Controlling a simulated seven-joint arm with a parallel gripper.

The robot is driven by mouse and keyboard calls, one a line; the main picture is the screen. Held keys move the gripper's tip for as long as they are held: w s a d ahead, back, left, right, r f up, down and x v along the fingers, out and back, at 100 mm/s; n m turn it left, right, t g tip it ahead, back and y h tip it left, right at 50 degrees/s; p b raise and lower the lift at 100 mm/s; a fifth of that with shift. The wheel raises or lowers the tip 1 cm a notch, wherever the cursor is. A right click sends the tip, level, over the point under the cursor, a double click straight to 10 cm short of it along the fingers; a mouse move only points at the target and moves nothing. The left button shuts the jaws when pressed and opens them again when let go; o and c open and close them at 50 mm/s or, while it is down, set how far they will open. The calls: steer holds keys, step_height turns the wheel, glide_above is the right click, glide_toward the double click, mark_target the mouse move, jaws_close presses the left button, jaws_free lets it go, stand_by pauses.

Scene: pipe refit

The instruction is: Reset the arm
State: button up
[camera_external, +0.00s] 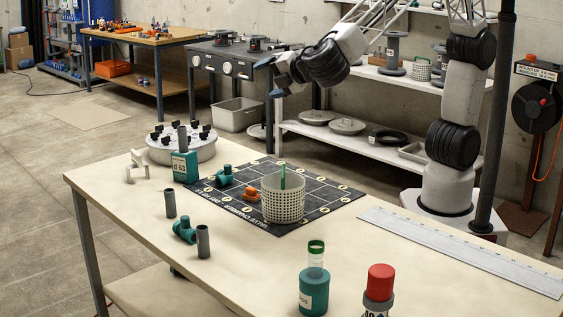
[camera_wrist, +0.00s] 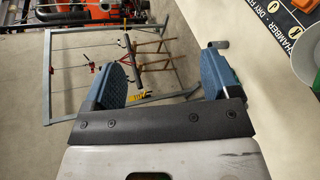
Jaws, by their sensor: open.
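My gripper (camera_external: 275,78) is raised above the far side of the table in the external view, reaching left from my arm. In the wrist view its two blue-grey fingers (camera_wrist: 165,75) stand wide apart with nothing between them. The floor and a metal frame show below and beyond them. My gripper is apart from the things on the table. The white perforated basket (camera_external: 283,203) stands on the black mat (camera_external: 330,200), below and right of my gripper, with a green stick in it.
Grey pipe pieces (camera_external: 203,242), teal fittings (camera_external: 184,230) and an orange fitting (camera_external: 251,194) are on the table. A round tray (camera_external: 200,150) stands at the back left. A teal bottle (camera_external: 314,291) and a red-capped container (camera_external: 380,285) stand at the front. A long ruler (camera_external: 460,248) lies right.

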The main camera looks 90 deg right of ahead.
steer(key=s+d+f+m+g+y, duration=0.1)
steer(key=s+d+m+g, duration=0.4)
steer(key=d, duration=0.6)
steer(key=s+d+f+m+g, duration=0.1)
steer(key=s+d+m+g, duration=0.1)
steer(key=s+d, duration=0.7)
steer(key=s+d+f+m+y, duration=0.1)
steer(key=s+d+m+y, duration=0.1)
steer(key=s, duration=0.3)
steer(key=s+d+f+m+g+y, duration=0.1)
steer(key=s+d+f+m+y, duration=0.1)
steer(key=s, duration=0.4)
steer(key=s+d+f+m+g+y, duration=0.1)
steer(key=s+d+m+y, duration=0.1)
steer(key=s+d+m, duration=0.2)
steer(key=shift+s+d+f+m, duration=0.3)
steer(key=shift+s+d, duration=0.4)
steer(key=shift+s, duration=0.55)
